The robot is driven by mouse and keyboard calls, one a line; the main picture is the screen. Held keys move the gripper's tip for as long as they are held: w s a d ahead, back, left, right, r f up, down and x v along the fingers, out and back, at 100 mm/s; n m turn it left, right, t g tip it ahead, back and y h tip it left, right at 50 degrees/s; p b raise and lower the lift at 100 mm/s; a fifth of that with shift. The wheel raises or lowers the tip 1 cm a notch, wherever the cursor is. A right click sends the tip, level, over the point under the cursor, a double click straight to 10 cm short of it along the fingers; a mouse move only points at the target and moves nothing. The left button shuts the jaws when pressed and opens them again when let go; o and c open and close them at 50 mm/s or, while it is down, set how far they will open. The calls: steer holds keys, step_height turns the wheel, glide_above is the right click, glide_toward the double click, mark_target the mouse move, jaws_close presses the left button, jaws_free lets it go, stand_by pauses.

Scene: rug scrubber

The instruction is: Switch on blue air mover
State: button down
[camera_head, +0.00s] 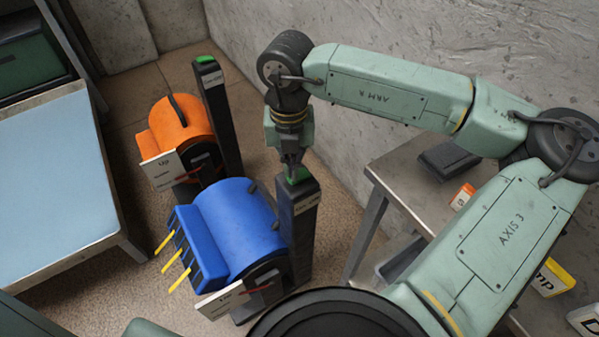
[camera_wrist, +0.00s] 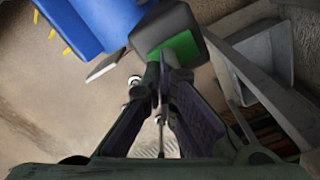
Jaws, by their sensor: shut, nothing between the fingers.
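The blue air mover (camera_head: 241,230) stands on the floor in the head view, with yellow strips at its front left. It also shows at the top left of the wrist view (camera_wrist: 88,22). A dark post (camera_head: 299,232) stands at its right side with a green button (camera_head: 297,177) on top. The green top also shows in the wrist view (camera_wrist: 180,50). My gripper (camera_head: 291,172) points down, shut and empty, with its fingertips at the green button. I cannot tell whether they touch or press it.
An orange air mover (camera_head: 182,126) with its own green-topped post (camera_head: 221,118) stands behind the blue one. A light blue table (camera_head: 48,184) is at the left. A grey bench (camera_head: 400,172) with several items is at the right, and a grey wall (camera_head: 400,35) is behind.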

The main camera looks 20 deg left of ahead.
steer(key=shift+f+b, duration=1)
steer(key=shift+b, duration=0.05)
stand_by(0.4)
steer(key=shift+r, duration=0.1)
steer(key=shift+r+p, duration=1.5)
steer(key=shift+r, duration=1.95)
steer(key=shift+s, duration=0.1)
